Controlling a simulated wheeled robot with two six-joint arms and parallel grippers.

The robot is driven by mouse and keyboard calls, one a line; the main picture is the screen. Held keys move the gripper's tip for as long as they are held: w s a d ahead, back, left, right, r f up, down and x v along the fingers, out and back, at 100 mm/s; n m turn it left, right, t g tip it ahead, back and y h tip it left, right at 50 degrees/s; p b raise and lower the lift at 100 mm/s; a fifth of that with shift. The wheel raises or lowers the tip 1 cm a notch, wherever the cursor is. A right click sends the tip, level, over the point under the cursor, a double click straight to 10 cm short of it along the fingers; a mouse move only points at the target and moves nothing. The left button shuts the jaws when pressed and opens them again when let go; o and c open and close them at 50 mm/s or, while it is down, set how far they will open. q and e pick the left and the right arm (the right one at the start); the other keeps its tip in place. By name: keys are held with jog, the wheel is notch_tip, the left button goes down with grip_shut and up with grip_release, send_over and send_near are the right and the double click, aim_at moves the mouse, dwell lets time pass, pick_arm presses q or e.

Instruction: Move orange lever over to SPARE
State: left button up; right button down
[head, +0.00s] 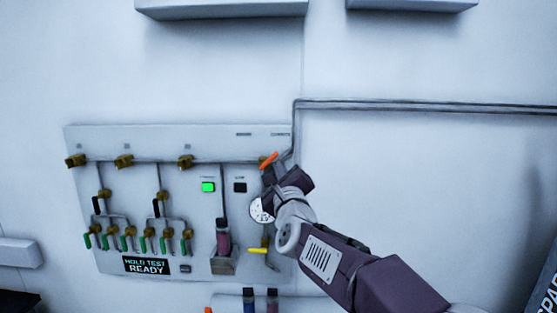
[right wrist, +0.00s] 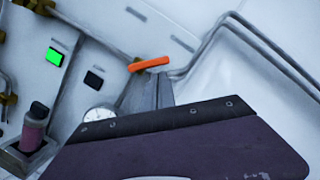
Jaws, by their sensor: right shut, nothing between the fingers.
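The orange lever (head: 268,160) is on the upper right of the grey wall panel (head: 90,143), tilted up to the right in the head view. In the right wrist view the orange lever (right wrist: 150,64) lies nearly level, just beyond my fingertips. My right gripper (head: 269,174) is shut and empty, right below the lever; its fingers (right wrist: 158,78) point at it. I cannot tell whether they touch it. Two small labels, left (right wrist: 136,14) and right (right wrist: 182,45), sit above the lever, too small to read. My left gripper is not in view.
A round gauge (head: 257,212) is partly behind my right gripper. A lit green button (head: 208,187), a black button (head: 240,188) and a bottle in a holder (head: 223,237) are to the left. A yellow lever (head: 257,250) is below. Pipes (head: 420,105) run right along bare wall.

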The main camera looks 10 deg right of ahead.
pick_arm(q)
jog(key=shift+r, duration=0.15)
pick_arm(e)
jog(key=shift+w+a+r, duration=0.1)
jog(key=shift+a, duration=0.05)
